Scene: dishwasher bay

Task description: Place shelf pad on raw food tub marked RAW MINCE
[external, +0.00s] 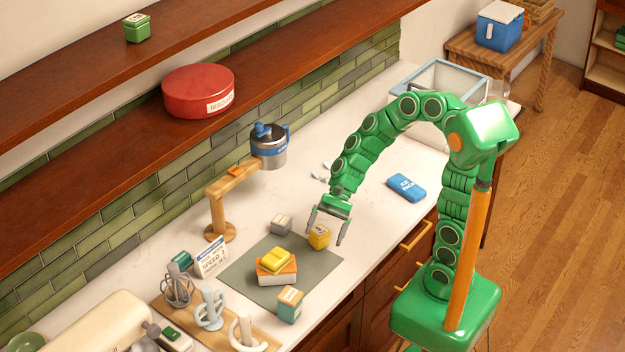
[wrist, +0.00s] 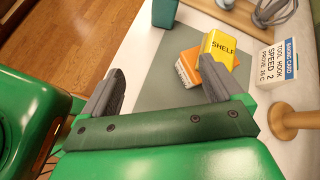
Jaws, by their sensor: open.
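The yellow shelf pad (external: 277,259) lies on top of an orange-and-white block (external: 276,275) on the grey mat. In the wrist view the pad (wrist: 219,48) reads "SHELF" and sits across the orange block (wrist: 188,68), whose label I cannot read. My gripper (external: 326,235) is open and points down at the mat's far right corner, apart from the pad. A small yellow cube (external: 319,241) shows beside or behind its fingers. In the wrist view, nothing shows between my gripper's fingers (wrist: 160,88). I cannot read RAW MINCE anywhere.
A grey cube (external: 281,224) and a teal-and-cream box (external: 290,305) stand by the mat's edges. A wooden stand (external: 217,215) and a white card (wrist: 277,60) are near the wall side. A blue pack (external: 407,187) lies right of my gripper, with clear counter around it.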

